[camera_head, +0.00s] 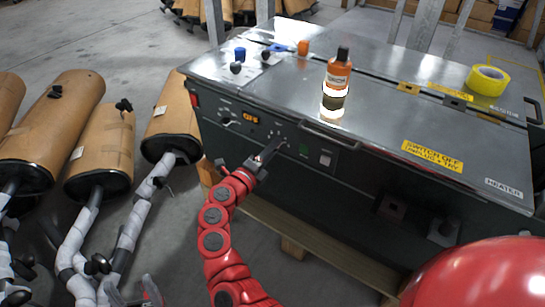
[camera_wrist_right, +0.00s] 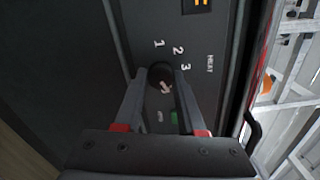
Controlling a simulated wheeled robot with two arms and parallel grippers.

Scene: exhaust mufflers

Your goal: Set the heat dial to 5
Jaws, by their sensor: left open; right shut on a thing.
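The heat dial (camera_wrist_right: 161,74) is a round black knob on the dark front panel, with the printed numbers 1, 2 and 3 and the word HEAT beside it. My right gripper (camera_wrist_right: 161,78) is shut on the dial, one finger on each side. A pale mark shows at the dial's lower edge; I cannot tell which number it points to. Numbers past 3 are hidden or unreadable. In the head view the right gripper (camera_head: 265,160) is at the heater's front panel and covers the dial. My left gripper (camera_head: 135,292) is open and empty at the bottom left, away from the heater.
The grey heater (camera_head: 400,120) carries an orange bottle (camera_head: 338,73) and yellow tape (camera_head: 487,80) on top. A lid handle (camera_head: 325,135) juts out near my right gripper. A green switch (camera_head: 325,158) sits right of the dial.

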